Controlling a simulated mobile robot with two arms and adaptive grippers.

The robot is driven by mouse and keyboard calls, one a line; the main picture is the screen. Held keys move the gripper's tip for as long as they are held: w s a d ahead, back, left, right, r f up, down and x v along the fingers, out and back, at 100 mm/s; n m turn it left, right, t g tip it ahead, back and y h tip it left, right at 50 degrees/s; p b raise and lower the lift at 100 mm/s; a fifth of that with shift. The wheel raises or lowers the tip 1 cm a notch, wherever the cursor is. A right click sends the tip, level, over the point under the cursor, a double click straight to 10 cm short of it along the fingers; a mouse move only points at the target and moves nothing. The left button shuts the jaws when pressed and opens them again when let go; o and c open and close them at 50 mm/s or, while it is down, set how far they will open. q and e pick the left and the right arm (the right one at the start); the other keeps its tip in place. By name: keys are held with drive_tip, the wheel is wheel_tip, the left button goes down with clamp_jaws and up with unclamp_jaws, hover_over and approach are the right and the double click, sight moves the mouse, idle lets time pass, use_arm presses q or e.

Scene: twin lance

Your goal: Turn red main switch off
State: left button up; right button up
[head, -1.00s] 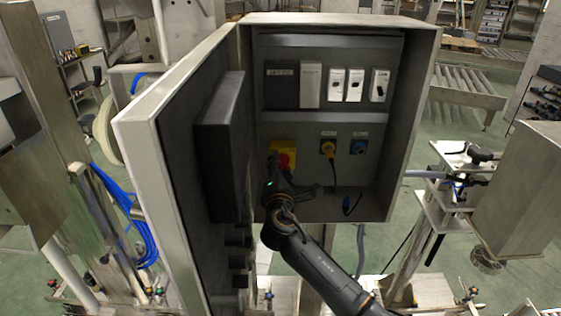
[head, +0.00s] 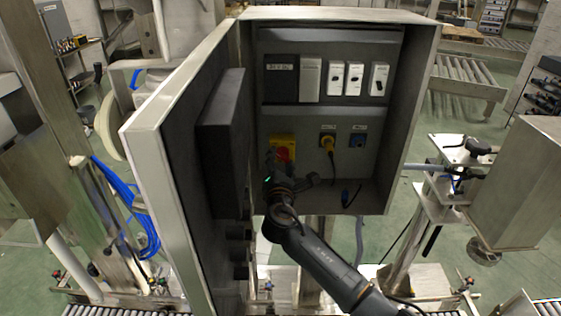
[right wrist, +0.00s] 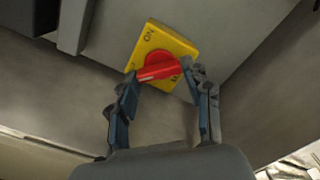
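The red main switch (head: 283,154) is a red rotary handle on a yellow plate (head: 275,141), low on the left of the open cabinet's inner panel. In the right wrist view the red handle (right wrist: 158,69) lies roughly crosswise on the yellow plate (right wrist: 152,40), with an "ON" mark above it. A second mark below is partly hidden. My right gripper (head: 287,172) is at the switch. In the right wrist view its fingers (right wrist: 160,76) stand apart, one at each end of the handle. I cannot tell whether they touch it. My left gripper is out of view.
The open cabinet door (head: 170,150) with a dark box (head: 222,145) stands close left of my arm. White breakers (head: 353,78) are above.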

drive_tip(key=o, duration=0.3)
drive_tip(key=s, duration=1.2)
drive_tip(key=shift+w, duration=0.1)
